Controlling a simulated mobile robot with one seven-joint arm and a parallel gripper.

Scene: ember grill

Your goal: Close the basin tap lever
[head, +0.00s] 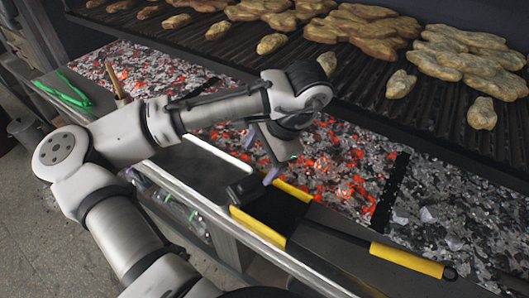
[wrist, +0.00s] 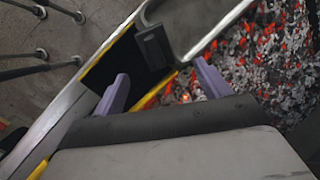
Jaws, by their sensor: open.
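I cannot make out a basin or a tap lever in either view. My gripper (head: 262,160) is above the front ledge of the grill, beside the glowing embers, with its purple fingertips pointing down. In the wrist view my gripper (wrist: 163,84) has its two purple fingers wide apart with nothing between them. A black tray with yellow edges (head: 270,210) lies below it on the ledge. A small dark block (wrist: 154,48) shows just beyond the fingers, by a grey piece with a pale rim (wrist: 200,22). I cannot tell what these two are.
Red-hot embers (head: 335,165) fill the bed behind my gripper. Above them a dark grate (head: 350,85) holds several browned pieces of food. A yellow-handled tool (head: 405,260) lies at the right. Green tongs (head: 65,92) lie at the far left of the ledge.

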